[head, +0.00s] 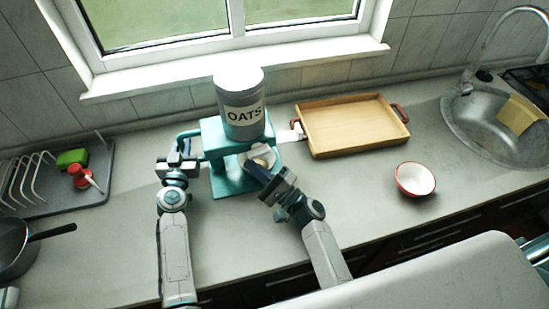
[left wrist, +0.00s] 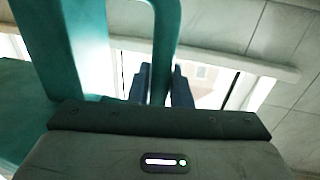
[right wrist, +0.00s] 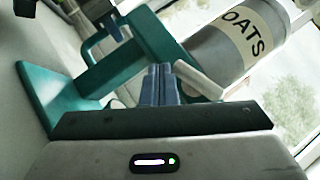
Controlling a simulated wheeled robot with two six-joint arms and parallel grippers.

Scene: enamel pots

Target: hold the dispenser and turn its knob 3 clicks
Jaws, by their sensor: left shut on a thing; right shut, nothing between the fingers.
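The dispenser (head: 222,140) is a teal stand holding a grey canister labelled OATS (head: 241,110). The cream knob (head: 263,155) is on the dispenser's front, below the canister. My right gripper (head: 256,172) is shut and empty, its fingertips right by the knob. In the right wrist view a pale bar of the knob (right wrist: 200,80) shows beside the closed fingers; whether they touch is unclear.
A wooden tray (head: 350,143) with reddish handles lies right of the dispenser. A white bowl with a red rim (head: 415,179) stands in front of it. A sink (head: 490,125) is at far right. A drying rack (head: 60,185) and a dark pan (head: 14,245) are at left.

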